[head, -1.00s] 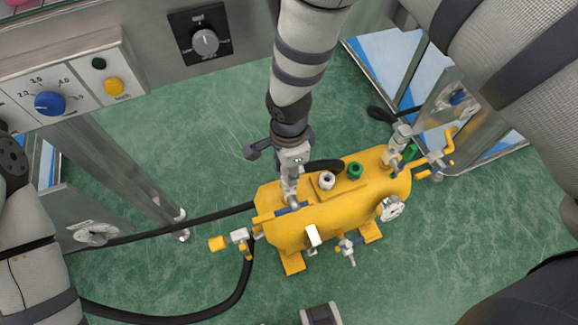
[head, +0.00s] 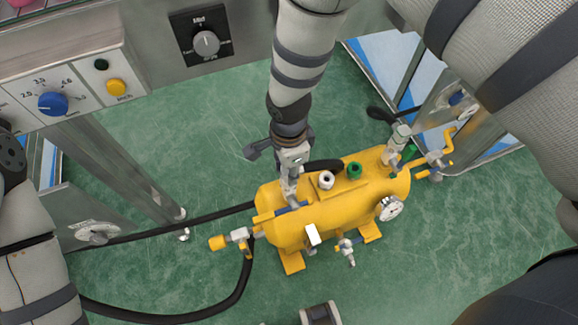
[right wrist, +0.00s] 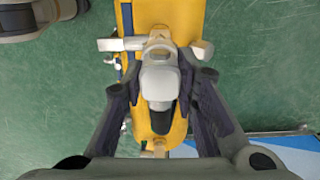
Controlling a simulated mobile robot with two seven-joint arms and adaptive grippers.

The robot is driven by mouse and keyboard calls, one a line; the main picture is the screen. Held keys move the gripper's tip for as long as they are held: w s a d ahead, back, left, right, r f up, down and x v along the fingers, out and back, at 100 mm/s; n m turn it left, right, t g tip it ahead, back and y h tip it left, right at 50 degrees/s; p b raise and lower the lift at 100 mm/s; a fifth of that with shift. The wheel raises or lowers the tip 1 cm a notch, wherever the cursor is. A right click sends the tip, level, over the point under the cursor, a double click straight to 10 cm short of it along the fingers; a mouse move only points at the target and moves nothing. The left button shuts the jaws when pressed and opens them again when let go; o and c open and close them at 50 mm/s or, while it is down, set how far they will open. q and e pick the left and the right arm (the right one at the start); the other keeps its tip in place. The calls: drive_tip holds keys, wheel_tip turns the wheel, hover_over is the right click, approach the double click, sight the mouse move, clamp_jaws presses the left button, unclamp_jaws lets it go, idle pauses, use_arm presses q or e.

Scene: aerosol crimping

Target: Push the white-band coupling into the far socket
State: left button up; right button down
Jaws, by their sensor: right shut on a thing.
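A yellow tank (head: 335,212) lies on its side on the green floor, with several fittings on it. My right gripper (head: 290,176) points down at the left part of the tank's top. In the right wrist view its dark fingers (right wrist: 168,88) flank a pale grey coupling (right wrist: 160,80) with a black tail, and it is shut on this coupling. The coupling's front end points at a tan fitting on the tank; I cannot tell whether it is seated. Its white band is not clear. A white-ringed port (head: 327,180) and a green port (head: 354,170) stand right of the gripper. My left gripper is not visible.
A black hose (head: 215,308) curves over the floor to the tank's left end. A round gauge (head: 390,208) sits on the tank's near side. A metal frame with blue-white panels (head: 390,75) stands behind right. A control panel (head: 60,85) is at upper left. Floor in front is largely clear.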

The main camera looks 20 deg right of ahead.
drive_tip(key=shift+f, duration=0.1)
drive_tip(key=c, duration=1.2)
unclamp_jaws()
wheel_tip(320, 180, up, 12)
